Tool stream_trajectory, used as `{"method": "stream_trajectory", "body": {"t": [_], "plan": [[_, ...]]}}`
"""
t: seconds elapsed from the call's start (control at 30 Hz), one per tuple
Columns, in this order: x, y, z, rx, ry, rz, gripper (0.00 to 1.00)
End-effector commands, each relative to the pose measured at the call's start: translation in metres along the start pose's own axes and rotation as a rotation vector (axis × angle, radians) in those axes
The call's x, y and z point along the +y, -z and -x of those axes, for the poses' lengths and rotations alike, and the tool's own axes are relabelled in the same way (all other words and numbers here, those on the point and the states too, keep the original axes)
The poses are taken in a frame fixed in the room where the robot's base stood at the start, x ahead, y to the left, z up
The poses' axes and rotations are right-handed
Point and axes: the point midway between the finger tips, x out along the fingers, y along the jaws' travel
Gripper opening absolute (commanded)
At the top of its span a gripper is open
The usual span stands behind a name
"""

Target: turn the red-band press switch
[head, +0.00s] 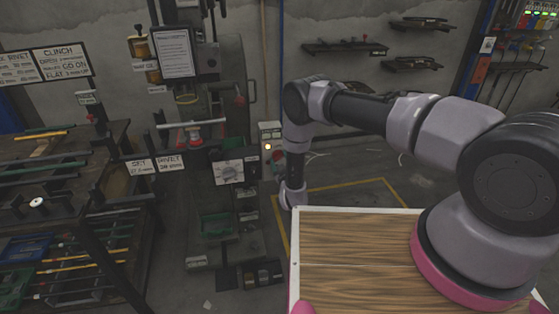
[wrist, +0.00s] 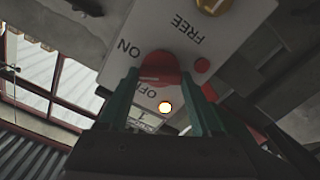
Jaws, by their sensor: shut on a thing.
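The switch is a red knob (wrist: 160,68) on a white panel (wrist: 187,45) in the wrist view. ON and OFF are lettered beside it. My gripper (wrist: 165,85) has its two green fingers on either side of the knob and is shut on it. Which word the knob points at I cannot tell for sure. My gripper is hard to make out there, and no red band is clear.
In the head view a rack (head: 75,180) of rods and tools stands left of the press. Yellow floor lines (head: 345,188) mark open floor to the right.

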Motion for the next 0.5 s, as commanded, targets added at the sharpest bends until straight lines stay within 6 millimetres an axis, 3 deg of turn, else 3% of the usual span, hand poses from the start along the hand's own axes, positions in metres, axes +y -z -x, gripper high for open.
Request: {"method": "stream_trajectory", "body": {"t": [0.5], "plan": [[-0.0036, -0.0004, 0.0009, 0.002, 0.003, 0.493, 0.09]]}}
